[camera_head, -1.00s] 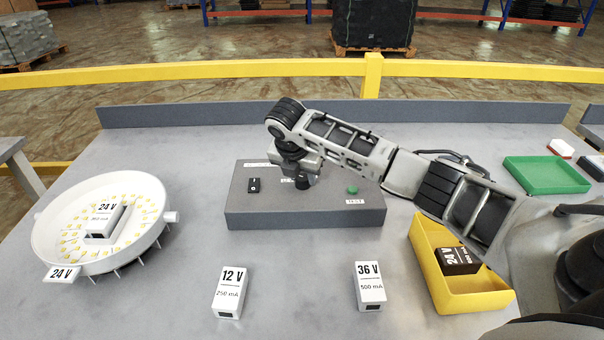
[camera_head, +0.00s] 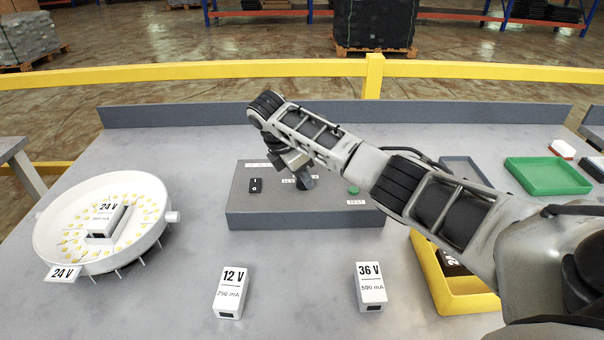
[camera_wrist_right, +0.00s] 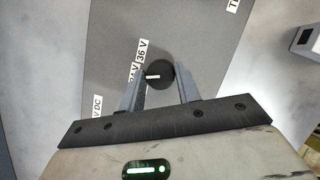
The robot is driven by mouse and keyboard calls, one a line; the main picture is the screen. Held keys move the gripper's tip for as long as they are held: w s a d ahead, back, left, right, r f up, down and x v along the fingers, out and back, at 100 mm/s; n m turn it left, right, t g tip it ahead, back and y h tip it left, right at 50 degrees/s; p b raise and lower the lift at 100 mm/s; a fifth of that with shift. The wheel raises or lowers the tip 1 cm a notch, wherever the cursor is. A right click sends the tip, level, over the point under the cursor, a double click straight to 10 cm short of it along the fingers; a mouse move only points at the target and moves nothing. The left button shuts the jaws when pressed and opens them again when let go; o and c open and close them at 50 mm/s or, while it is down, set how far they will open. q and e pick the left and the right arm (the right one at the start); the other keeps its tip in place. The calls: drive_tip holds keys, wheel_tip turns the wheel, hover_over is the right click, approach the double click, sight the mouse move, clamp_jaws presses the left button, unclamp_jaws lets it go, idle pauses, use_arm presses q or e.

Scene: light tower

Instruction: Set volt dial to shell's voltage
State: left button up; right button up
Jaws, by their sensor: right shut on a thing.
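The white round shell (camera_head: 57,222) with yellow light chips lies at the left; its front tag (camera_head: 62,273) reads 24 V. A white 24 V box (camera_head: 107,222) lies inside it. The grey control box (camera_head: 250,215) is in the middle of the table. Its black volt dial (camera_wrist_right: 160,72) shows in the right wrist view, with a short white mark. Beside the dial are a 36 V label (camera_wrist_right: 141,52) and a partly hidden label that seems to read 24 V. My right gripper (camera_head: 305,182) is shut on the dial, one finger either side. My left gripper is out of view.
A black switch (camera_head: 255,185) and green test button (camera_head: 353,190) flank the dial. White 12 V (camera_head: 229,292) and 36 V (camera_head: 370,286) boxes stand in front. A yellow tray (camera_head: 462,303) with a dark box and a green tray (camera_head: 545,176) are at right.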

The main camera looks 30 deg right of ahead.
drive_tip(key=shift+m, duration=0.5)
drive_tip(key=o, duration=1)
drive_tip(key=v, duration=1.6)
drive_tip(key=shift+w+d, duration=0.15)
drive_tip(key=shift+w, duration=0.1)
